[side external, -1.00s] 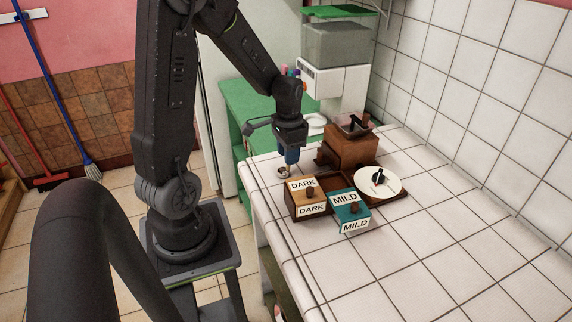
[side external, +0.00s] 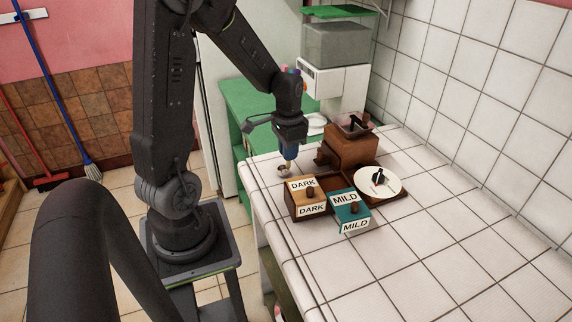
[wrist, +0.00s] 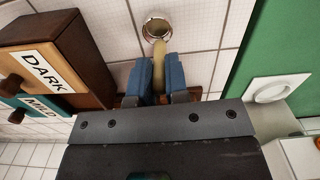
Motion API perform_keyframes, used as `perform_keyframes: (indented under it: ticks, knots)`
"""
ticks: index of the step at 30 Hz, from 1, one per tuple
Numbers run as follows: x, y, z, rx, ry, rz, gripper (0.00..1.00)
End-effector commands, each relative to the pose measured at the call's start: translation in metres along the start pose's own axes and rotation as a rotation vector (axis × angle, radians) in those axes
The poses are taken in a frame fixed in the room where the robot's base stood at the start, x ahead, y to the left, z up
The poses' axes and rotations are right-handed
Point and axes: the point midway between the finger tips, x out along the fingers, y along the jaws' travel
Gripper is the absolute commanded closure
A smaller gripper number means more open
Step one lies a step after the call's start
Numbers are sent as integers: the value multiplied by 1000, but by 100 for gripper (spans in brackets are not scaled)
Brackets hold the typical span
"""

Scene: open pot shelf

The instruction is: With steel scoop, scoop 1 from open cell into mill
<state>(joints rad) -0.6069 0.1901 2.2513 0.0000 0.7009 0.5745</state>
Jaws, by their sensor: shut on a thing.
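My gripper (side external: 289,158) is shut on the handle of the steel scoop. In the wrist view, the blue fingers (wrist: 159,82) pinch the pale handle, and the round steel scoop (wrist: 156,27) extends beyond them over white tiles. In the side view, the scoop (side external: 284,169) is small beside the DARK box; I cannot tell whether its bowl holds anything. The DARK box (side external: 305,197) has a tan lid with a knob. The teal MILD box (side external: 351,211) stands right of it. A brown open-looking cell (side external: 331,182) lies behind them, its inside mostly hidden. The wooden mill (side external: 350,152) stands behind.
A white dial (side external: 377,180) with a black pointer sits on a wooden base right of the boxes. A white plate (side external: 316,121) and a white machine (side external: 338,85) stand behind on the green surface (side external: 250,105). The counter's front right is clear.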

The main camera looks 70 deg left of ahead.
Motion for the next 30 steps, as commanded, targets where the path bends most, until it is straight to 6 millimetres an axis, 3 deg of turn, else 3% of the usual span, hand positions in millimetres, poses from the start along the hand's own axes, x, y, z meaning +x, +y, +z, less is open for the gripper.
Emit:
perform_keyframes:
  ticks: [15, 30]
  knots:
    - [-27, 0, 0, 0, 1, -1, 100]
    - [-28, 0, 0, 0, 1, 0, 100]
